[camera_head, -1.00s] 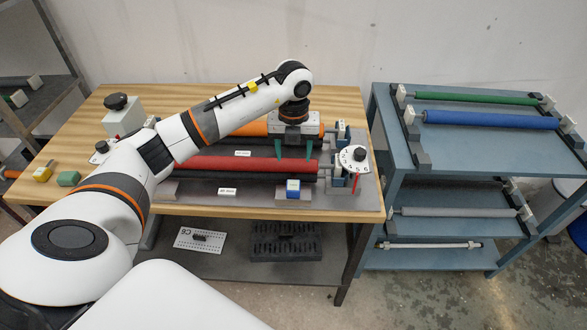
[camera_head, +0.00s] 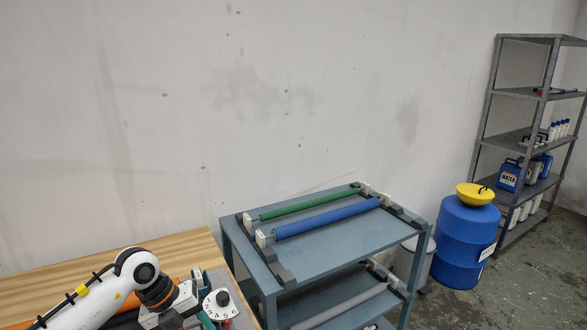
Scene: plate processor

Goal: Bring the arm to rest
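My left arm (camera_head: 100,300) comes in at the bottom left, white with dark and orange bands. It reaches over the wooden table. My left gripper (camera_head: 180,306) is at the arm's end, beside a white dial (camera_head: 221,303) on the machine. The bottom edge of the picture cuts off much of the gripper, so its opening and anything between its fingers cannot be made out. My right gripper and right arm are not in view.
The wooden table (camera_head: 150,250) fills the lower left. A blue-grey rack (camera_head: 330,244) to its right carries a green roller (camera_head: 310,203) and a blue roller (camera_head: 327,217).

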